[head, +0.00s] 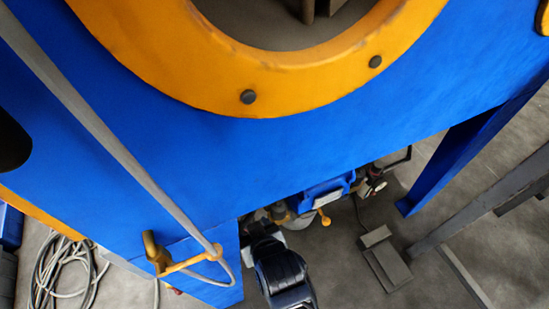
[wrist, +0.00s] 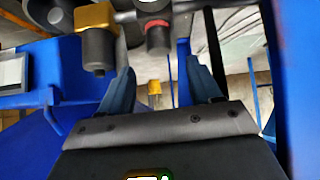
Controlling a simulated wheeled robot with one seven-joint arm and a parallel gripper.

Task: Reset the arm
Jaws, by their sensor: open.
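My gripper (wrist: 159,66) is open in the wrist view, with its two dark blue fingers spread apart and nothing held between them. A dark cylindrical fitting with a red band (wrist: 157,36) is beyond the fingertips, near the top of the gap. A brass-coloured block fitting (wrist: 96,18) with a grey cylinder below it is just left of the left finger. In the head view, my dark arm reaches up from the bottom edge to the lower side of the blue machine (head: 180,150). The fingers cannot be made out there.
The machine has a large orange ring (head: 290,75). A yellow bracket (head: 185,263) and grey hose hang left of my arm. A blue leg (head: 465,145) and grey pedal (head: 384,262) are to the right. Coiled hose (head: 55,272) lies lower left. Blue panels flank the gripper closely.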

